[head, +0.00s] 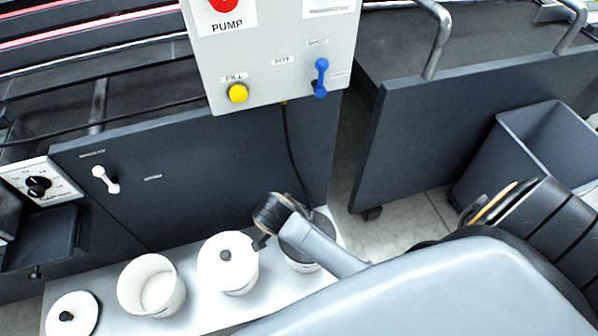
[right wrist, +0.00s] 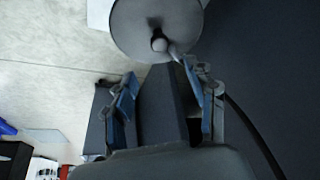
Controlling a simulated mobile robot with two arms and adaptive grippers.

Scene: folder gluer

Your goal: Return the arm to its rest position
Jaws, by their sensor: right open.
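My right arm (head: 335,252) reaches in from the lower right in the head view, and its wrist end is above the row of pots. The right gripper (right wrist: 160,72) shows in the right wrist view, its two blue-padded fingers apart. A round grey lid-like disc with a knob (right wrist: 135,27) is beyond the fingertips; I cannot tell whether the right finger touches it. In the head view the gripper's fingers are mostly hidden by the wrist. My left gripper is not in view.
On a white board stand an open white pot (head: 133,292), a lidded white pot (head: 215,262) and a grey pot (head: 298,262) partly behind my arm. A loose lid (head: 84,310) lies left. A control box (head: 262,60) hangs above; a grey bin (head: 500,150) stands right.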

